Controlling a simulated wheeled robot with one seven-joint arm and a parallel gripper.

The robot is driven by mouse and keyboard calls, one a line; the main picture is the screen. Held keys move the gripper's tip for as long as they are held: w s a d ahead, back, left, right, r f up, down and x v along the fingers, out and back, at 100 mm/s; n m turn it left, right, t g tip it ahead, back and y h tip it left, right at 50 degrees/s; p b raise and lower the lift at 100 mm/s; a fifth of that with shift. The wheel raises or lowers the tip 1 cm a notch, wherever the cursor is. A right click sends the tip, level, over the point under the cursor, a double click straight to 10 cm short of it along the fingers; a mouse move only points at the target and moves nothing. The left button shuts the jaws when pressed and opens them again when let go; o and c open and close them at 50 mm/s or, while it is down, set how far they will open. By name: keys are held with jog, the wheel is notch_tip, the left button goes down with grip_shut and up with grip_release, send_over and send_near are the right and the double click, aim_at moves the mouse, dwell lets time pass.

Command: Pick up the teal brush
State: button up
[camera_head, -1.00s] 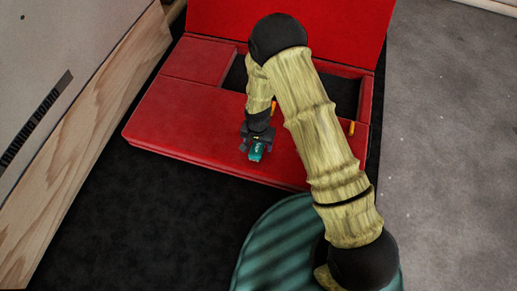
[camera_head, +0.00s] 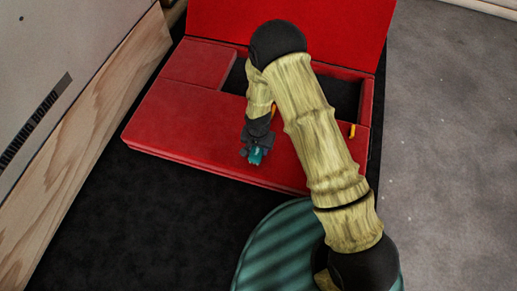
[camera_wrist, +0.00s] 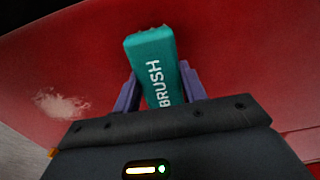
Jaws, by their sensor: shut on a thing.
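The teal brush (camera_wrist: 155,70) has the word BRUSH on its face and sits between the two purple fingers of my gripper (camera_wrist: 158,88) in the wrist view. My gripper is shut on it. In the head view, the teal brush (camera_head: 256,155) shows at the tip of my gripper (camera_head: 253,148), over the front part of the red case. I cannot tell whether the brush touches the red surface. The lower part of the brush is hidden by my gripper.
The red case (camera_head: 180,120) has a raised lid (camera_head: 340,20) and a dark recess (camera_head: 342,97). A small orange thing (camera_head: 352,130) is at the recess's right edge. A wooden-edged panel (camera_head: 95,130) stands at left. Dark floor (camera_head: 140,220) lies in front.

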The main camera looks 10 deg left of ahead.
jog(key=shift+r+p, duration=3.3)
jog(key=shift+r, duration=1.75)
